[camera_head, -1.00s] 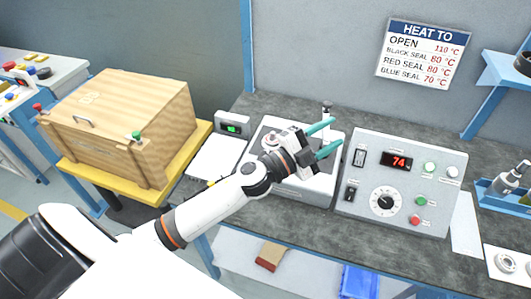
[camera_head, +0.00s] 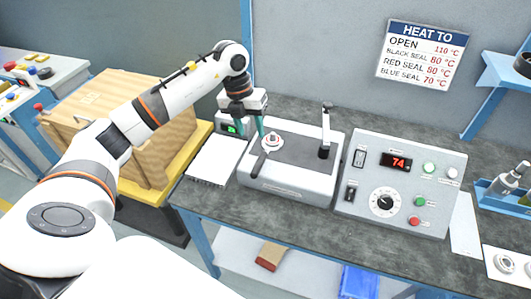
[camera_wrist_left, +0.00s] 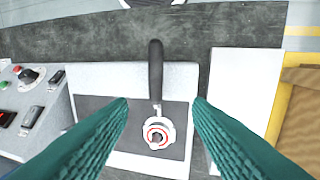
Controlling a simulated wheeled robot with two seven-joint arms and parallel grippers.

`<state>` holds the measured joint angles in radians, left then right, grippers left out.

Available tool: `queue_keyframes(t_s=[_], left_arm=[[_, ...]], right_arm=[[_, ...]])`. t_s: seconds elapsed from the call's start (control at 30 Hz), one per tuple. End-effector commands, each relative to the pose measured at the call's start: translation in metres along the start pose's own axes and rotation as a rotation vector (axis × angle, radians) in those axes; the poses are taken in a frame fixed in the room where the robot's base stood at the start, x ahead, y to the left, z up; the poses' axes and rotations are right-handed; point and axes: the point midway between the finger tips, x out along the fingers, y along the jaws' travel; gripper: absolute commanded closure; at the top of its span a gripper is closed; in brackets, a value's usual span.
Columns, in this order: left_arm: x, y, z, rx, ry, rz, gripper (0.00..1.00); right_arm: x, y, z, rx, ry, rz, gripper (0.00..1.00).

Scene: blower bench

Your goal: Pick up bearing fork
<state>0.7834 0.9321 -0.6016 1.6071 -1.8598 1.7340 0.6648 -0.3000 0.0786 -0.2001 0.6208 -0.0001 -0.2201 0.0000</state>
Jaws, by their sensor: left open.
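The bearing fork (camera_head: 259,164) has a dark handle and lies on the left part of the grey bench device (camera_head: 290,185). In the left wrist view its handle (camera_wrist_left: 156,72) points away from a ring-shaped bearing with a red ring (camera_wrist_left: 158,133), at the fork's head. The bearing (camera_head: 272,141) also shows in the head view. My left gripper (camera_head: 251,137) is open with teal fingers pointing down, above the device's left end. In the left wrist view the fork and bearing lie between the spread fingers (camera_wrist_left: 161,105), untouched. My right gripper is not in view.
A post with a black top (camera_head: 325,130) stands on the device's right side. A control box reading 74 (camera_head: 400,180) is to the right.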

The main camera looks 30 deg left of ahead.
Motion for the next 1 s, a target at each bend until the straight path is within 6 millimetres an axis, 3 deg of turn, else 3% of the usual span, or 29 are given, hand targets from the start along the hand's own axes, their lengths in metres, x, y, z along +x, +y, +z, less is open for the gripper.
queue_keyframes(t_s=[0.2,0.47,0.73,1.0], left_arm=[[0.038,0.003,0.001,0.002,-0.007,0.004,0.54],[0.060,0.004,-0.001,0.004,-0.003,0.007,0.54],[0.098,0.007,-0.009,0.003,-0.005,0.007,0.54],[0.109,0.006,-0.010,0.006,-0.001,0.006,0.54]], right_arm=[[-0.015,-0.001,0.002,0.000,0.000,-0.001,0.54],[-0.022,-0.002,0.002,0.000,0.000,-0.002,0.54],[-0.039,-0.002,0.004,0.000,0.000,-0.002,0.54],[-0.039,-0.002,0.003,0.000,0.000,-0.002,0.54]])
